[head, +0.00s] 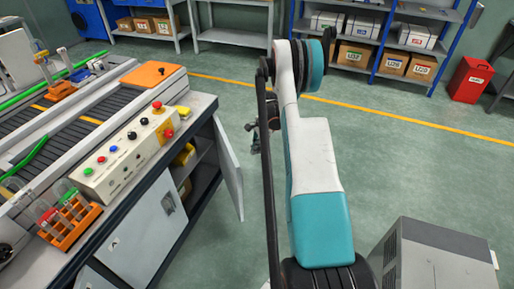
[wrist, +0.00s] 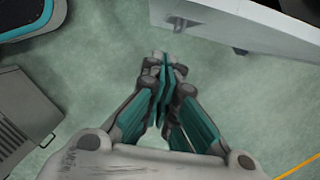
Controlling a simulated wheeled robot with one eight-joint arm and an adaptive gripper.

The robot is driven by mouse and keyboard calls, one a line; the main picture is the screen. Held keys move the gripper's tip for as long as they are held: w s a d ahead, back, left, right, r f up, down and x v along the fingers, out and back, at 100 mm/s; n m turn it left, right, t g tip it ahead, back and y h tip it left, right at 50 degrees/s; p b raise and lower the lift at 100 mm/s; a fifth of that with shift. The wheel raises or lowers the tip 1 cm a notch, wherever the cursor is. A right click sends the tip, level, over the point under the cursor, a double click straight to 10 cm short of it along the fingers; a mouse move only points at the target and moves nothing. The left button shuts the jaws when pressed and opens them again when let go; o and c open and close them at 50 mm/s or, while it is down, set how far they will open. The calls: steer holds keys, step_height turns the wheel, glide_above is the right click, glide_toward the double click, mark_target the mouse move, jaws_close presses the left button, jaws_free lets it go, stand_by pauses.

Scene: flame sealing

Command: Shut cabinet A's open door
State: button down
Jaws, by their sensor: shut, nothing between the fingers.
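The open door (head: 228,165) is a light panel standing out from the right end of the workbench cabinet (head: 205,165), its edge towards me. A white panel with a dark fitting, which looks like this door, fills the upper right of the wrist view (wrist: 255,28). My gripper (wrist: 165,62) is shut and empty over the floor, its fingertips a little below the panel in the picture; I cannot tell if they touch. In the head view, my gripper (head: 255,138) is partly hidden behind my arm, to the right of the door with floor showing between. No cabinet label is readable.
Yellow items (head: 183,155) lie inside the open cabinet. A closed door (head: 145,235) is nearer on the same bench, below a control panel (head: 125,150). A grey vented unit (head: 430,255) stands at the right. Shelves and a red bin (head: 470,80) are behind; the green floor between is clear.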

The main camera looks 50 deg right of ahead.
steer(key=w+a+f+b, duration=0.2)
steer(key=a+f+b, duration=0.1)
steer(key=a+f, duration=0.2)
steer(key=shift+w+f+b, duration=0.15)
steer(key=shift+f+b, duration=0.2)
steer(key=shift+f, duration=0.2)
steer(key=shift+a, duration=0.1)
steer(key=w+a+m, duration=0.3)
steer(key=w+a, duration=0.5)
steer(key=a, duration=0.2)
steer(key=w+a+m+t+h, duration=0.1)
steer(key=w+a+m, duration=0.1)
steer(key=w+a, duration=0.6)
steer(key=shift+a+m, duration=0.4)
steer(key=shift+a, duration=0.85)
steer(key=shift+d, duration=0.1)
